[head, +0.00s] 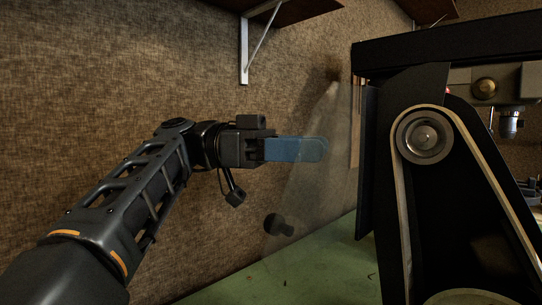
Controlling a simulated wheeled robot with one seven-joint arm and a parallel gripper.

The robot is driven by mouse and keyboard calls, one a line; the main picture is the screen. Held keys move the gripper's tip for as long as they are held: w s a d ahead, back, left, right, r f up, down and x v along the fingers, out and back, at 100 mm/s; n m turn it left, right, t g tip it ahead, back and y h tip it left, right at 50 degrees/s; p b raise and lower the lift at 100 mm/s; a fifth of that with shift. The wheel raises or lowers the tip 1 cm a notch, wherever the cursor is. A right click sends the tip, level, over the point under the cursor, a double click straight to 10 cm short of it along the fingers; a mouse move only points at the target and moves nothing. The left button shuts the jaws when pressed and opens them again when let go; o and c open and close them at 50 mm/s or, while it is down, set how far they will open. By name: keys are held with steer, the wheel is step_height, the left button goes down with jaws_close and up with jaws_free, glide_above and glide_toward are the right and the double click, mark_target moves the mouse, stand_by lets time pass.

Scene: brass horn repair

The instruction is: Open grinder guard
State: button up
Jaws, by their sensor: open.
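The grinder (382,180) is a large black machine on the right, with a belt running over a round metal pulley (425,137). A clear, see-through guard panel (312,200) stands to its left, slanting from upper right to lower left. A dark round knob (279,225) shows at the panel's lower left. My gripper (318,149) reaches in from the left, its blue fingers pointing right and overlapping the panel's upper part. The fingers line up in this view, so the gap between them is hidden. I cannot tell whether they touch the panel.
A green bench top (330,275) lies below. A brown textured wall (90,90) stands behind, with a shelf on a white bracket (245,50) above my arm. Another machine part with a brass knob (486,88) shows at far right.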

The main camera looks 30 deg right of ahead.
mark_target(352, 128)
steer(key=d+r, duration=0.1)
steer(key=s+d+r, duration=0.1)
steer(key=s+d+p, duration=0.1)
steer(key=d, duration=0.1)
steer(key=shift+s+r, duration=0.25)
steer(key=shift+r, duration=0.15)
steer(key=shift+c, duration=0.5)
